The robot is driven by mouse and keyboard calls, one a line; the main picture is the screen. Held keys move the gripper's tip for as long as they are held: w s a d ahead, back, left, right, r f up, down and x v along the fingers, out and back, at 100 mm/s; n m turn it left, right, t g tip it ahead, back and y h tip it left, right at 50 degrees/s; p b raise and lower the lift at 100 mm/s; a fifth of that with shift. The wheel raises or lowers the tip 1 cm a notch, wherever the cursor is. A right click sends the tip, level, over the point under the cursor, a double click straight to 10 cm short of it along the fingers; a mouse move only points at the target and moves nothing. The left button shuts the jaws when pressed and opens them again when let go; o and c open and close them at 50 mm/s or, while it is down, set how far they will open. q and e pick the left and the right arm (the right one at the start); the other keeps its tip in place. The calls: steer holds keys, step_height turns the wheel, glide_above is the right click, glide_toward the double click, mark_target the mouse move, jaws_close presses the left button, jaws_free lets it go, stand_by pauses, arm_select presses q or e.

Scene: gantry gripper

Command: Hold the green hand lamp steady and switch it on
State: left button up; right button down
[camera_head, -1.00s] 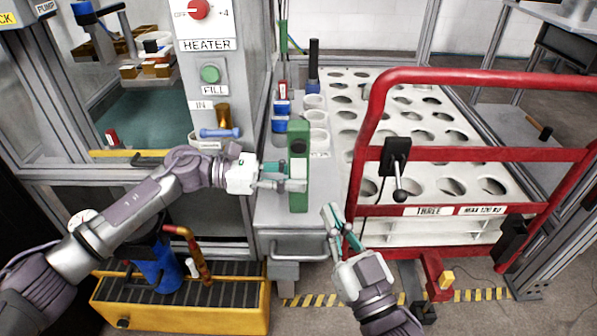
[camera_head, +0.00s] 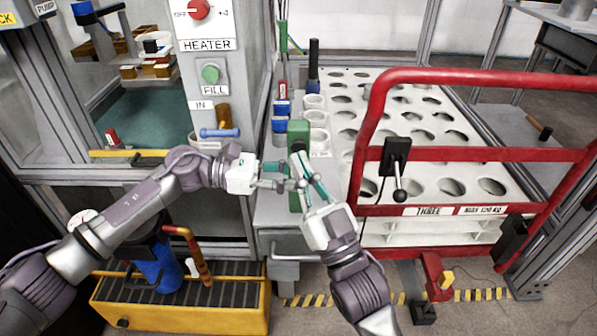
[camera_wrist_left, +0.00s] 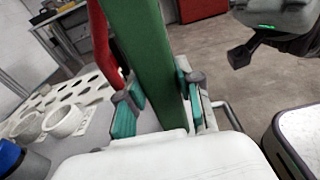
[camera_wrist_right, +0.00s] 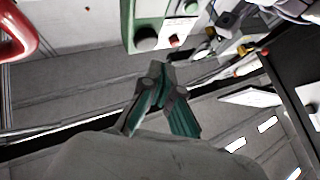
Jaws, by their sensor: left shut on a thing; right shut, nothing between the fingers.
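The green hand lamp (camera_head: 297,134) stands upright over the grey cabinet top in the head view. My left gripper (camera_head: 288,184) is shut on the lamp's body from the left. In the left wrist view the lamp (camera_wrist_left: 150,50) passes between the left fingers. My right gripper (camera_head: 303,166) is shut and empty, its tips in front of the lamp's face in the head view, hiding part of it. In the right wrist view the lamp (camera_wrist_right: 143,12), with a dark round knob and a pale plate, lies beyond the shut right fingertips (camera_wrist_right: 158,75). I cannot tell whether they touch it.
A white rack (camera_head: 430,98) with round holes lies to the right, behind a red rail frame (camera_head: 470,78). A blue-capped pot and small bottles stand behind the lamp. A yellow crate (camera_head: 180,318) is on the floor at the lower left.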

steer(key=shift+w, duration=0.7)
steer(key=shift+w, duration=0.1)
stand_by(0.9)
steer(key=shift+w, duration=0.35)
steer(key=shift+s, duration=0.45)
steer(key=s, duration=0.6)
stand_by(0.5)
